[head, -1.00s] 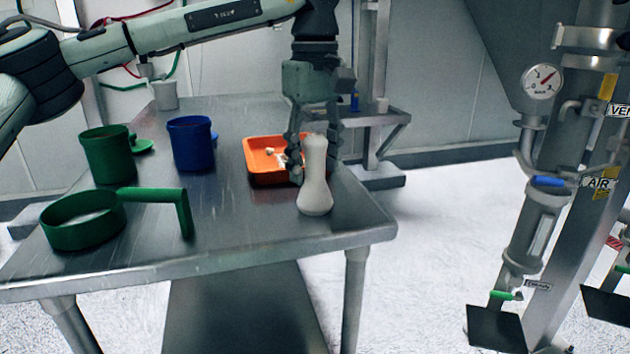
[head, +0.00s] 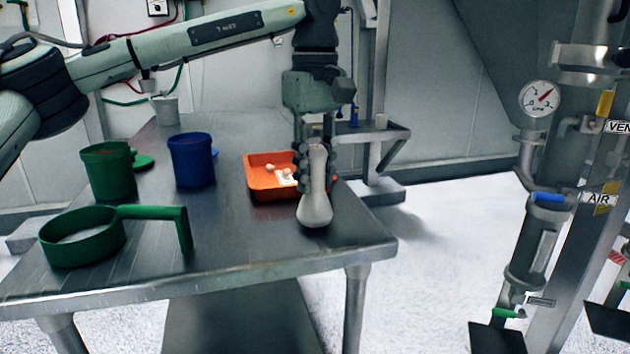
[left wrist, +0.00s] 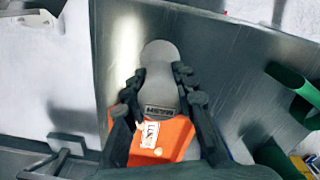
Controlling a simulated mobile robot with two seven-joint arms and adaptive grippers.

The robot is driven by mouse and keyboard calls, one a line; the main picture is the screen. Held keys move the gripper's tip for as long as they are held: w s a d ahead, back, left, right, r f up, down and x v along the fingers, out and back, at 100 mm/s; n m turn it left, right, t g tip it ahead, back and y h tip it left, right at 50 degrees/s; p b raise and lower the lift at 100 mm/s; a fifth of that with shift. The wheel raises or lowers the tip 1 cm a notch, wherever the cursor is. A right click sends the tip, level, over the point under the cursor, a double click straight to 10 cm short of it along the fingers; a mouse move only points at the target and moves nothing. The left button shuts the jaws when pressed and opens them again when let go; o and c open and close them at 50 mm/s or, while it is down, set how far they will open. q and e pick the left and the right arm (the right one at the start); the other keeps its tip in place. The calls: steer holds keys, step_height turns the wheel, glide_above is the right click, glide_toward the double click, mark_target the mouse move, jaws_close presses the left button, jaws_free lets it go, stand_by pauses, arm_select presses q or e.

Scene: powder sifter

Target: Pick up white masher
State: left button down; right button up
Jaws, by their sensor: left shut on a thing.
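The white masher (head: 315,206) stands upright near the right front corner of the metal table, narrow on top and wide at the base. It also shows in the left wrist view (left wrist: 158,70), between the fingers, with a dark label on it. My left gripper (head: 317,170) points down from above and is shut on the masher's narrow upper part. Its fingers also show in the left wrist view (left wrist: 160,95). I cannot tell if the masher's base still touches the table. My right gripper is in no view.
An orange tray (head: 262,189) with small pale items sits just behind and left of the masher. A blue container (head: 192,162), a green container (head: 108,174) and a green sifter with a handle (head: 80,244) stand further left. The table's front middle (head: 240,235) is clear.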

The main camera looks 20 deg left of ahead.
mark_target(316, 146)
arm_select(q)
step_height(316, 146, up, 3)
steer(key=shift+d, duration=0.1)
steer(key=s+a+r, duration=0.7)
steer(key=a, duration=0.2)
steer(key=shift+s+p, duration=0.2)
steer(key=shift+p, duration=0.2)
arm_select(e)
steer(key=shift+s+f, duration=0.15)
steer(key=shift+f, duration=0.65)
arm_select(q)
steer(key=shift+a, duration=0.1)
